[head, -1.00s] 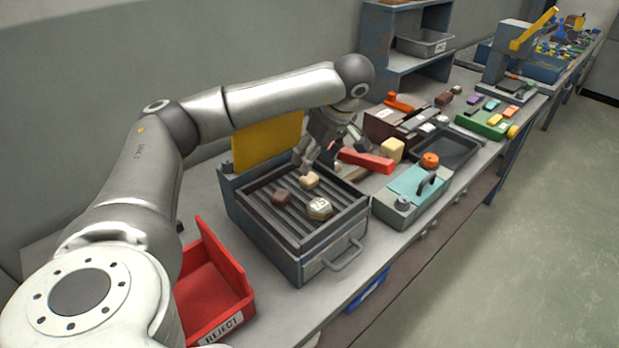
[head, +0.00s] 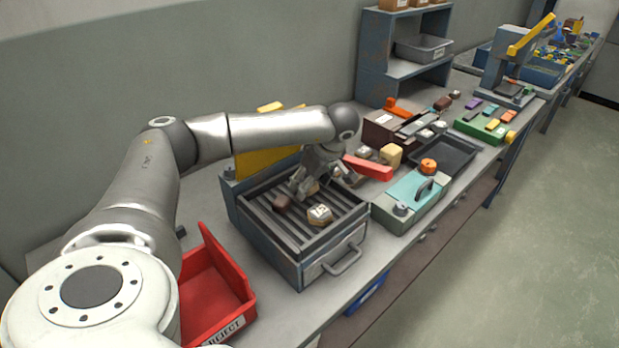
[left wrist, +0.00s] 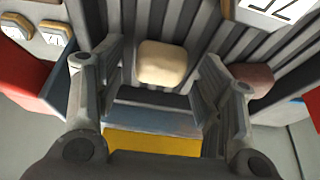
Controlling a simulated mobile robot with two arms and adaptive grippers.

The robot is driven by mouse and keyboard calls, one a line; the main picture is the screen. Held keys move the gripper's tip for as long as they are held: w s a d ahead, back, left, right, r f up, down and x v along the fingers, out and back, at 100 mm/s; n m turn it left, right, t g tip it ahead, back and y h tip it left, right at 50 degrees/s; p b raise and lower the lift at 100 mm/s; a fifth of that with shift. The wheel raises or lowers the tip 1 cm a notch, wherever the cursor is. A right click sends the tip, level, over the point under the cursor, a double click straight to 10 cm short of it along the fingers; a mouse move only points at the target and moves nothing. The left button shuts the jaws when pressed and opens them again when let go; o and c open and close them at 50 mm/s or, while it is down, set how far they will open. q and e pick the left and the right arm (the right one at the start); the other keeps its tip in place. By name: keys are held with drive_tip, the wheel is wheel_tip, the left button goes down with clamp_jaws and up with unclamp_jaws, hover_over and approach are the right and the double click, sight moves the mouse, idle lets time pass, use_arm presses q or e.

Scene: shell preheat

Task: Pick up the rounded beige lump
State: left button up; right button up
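The rounded beige lump (left wrist: 163,64) lies on the dark slats of the open grill box (head: 345,248). In the head view the lump (head: 312,187) is partly hidden by my left gripper (head: 304,190). In the left wrist view my left gripper (left wrist: 165,75) is open, with its fingers apart on either side of the lump. I cannot tell whether they touch it. My right gripper is not in view.
A brown lump (head: 282,202) and a pale lump marked with a number (head: 319,214) lie on the same slats, close to the gripper. A red reject bin (head: 212,290) stands at the left front. A teal-topped box (head: 411,189) and a red bar (head: 368,167) are to the right.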

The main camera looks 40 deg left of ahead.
use_arm(q)
drive_tip(key=c, duration=0.9)
